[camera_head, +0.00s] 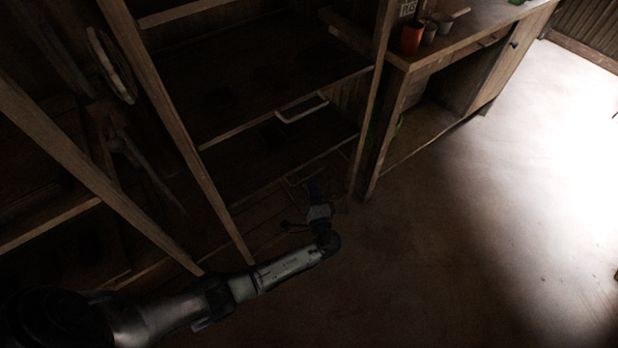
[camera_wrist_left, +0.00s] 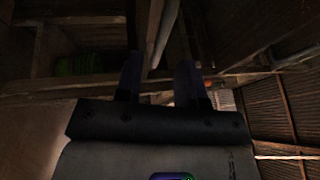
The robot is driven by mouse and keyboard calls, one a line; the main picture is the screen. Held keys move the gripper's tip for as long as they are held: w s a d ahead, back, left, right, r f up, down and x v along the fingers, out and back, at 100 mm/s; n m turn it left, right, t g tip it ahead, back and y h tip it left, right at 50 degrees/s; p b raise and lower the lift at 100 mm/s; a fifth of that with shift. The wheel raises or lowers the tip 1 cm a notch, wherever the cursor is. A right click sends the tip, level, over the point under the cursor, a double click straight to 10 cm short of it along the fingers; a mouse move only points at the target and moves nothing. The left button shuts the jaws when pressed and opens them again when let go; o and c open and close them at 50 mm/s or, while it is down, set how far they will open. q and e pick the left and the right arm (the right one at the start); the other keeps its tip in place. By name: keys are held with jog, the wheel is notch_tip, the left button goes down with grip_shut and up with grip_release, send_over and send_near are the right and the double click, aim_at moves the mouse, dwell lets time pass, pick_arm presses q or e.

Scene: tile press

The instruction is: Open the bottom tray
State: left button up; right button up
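The wooden rack holds dark trays one above another. The bottom tray (camera_head: 332,151) is low in the rack, with a faint handle at its front edge, partly hidden by my left gripper. A tray above it has a pale U-shaped handle (camera_head: 301,109). My left gripper (camera_head: 314,188) is low, at the front of the bottom tray by its handle. In the left wrist view its two dark fingers (camera_wrist_left: 158,75) stand apart, with a visible gap between them. It is too dark to tell whether they touch the handle. My right gripper is in neither view.
A wooden workbench (camera_head: 455,47) with an orange pot (camera_head: 411,38) and smaller pots stands to the right of the rack. A slanted wooden post (camera_head: 175,130) rises at the left of the trays. The floor (camera_head: 450,230) in front and to the right is clear.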

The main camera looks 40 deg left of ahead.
aim_at(309, 175)
pick_arm(q)
jog(key=shift+b+x, duration=0.45)
jog(key=shift+x, duration=2)
jog(key=shift+c, duration=0.2)
grip_shut()
